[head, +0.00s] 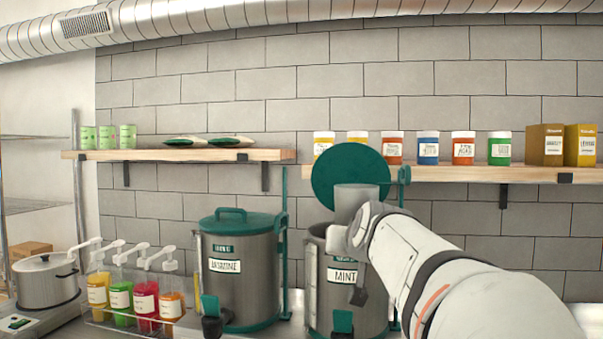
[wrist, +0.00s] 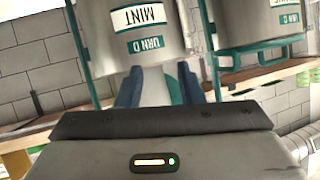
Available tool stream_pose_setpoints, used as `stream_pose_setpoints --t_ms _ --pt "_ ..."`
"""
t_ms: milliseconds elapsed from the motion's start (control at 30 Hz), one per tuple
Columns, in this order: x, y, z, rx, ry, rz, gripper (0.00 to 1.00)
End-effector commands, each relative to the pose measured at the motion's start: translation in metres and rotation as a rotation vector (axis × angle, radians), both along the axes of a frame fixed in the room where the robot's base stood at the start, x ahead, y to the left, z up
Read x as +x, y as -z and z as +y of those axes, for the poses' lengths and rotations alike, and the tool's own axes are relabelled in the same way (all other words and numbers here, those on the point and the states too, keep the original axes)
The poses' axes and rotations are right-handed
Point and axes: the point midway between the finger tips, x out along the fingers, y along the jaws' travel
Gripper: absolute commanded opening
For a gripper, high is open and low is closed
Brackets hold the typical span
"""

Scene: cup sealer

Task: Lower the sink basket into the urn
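The urn labelled MINT (head: 375,300) stands right of centre in the head view, its round green lid (head: 335,172) raised behind its open top. Its label side also shows upside down in the wrist view (wrist: 110,45). The sink basket (head: 358,200), a plain grey cylinder, stands upright above the urn's mouth. Its lower end is hidden behind my gripper (head: 352,237), so I cannot tell whether it has entered the urn. In the wrist view, the two blue-grey fingers of my gripper (wrist: 160,85) close on both sides of the grey basket (wrist: 157,92).
A second urn (head: 240,275) with its green lid on stands to the left. Sauce pump bottles (head: 145,300) and a pot (head: 45,280) are further left. Wall shelves hold cups, jars and boxes (head: 545,145); the right shelf (head: 440,172) runs behind the raised lid.

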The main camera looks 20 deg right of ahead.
Motion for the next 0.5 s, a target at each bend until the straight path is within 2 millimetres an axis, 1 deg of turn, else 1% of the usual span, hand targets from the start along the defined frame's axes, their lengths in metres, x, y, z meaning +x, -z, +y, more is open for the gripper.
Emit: stream_pose_setpoints --t_ms 33,67,100,200,300,400,500 --pt "0.010 -0.033 -0.038 -0.024 0.072 -0.097 0.34" --pt "0.013 -0.052 -0.057 -0.041 0.106 -0.150 0.34" --pt "0.014 -0.076 -0.079 -0.060 0.148 -0.213 0.34" --pt "0.011 -0.120 -0.121 -0.105 0.231 -0.331 0.34" --pt "0.007 -0.144 -0.144 -0.133 0.277 -0.396 0.34" --pt "0.008 -0.155 -0.154 -0.145 0.295 -0.421 0.34" --pt "0.017 -0.157 -0.161 -0.145 0.297 -0.424 0.34"
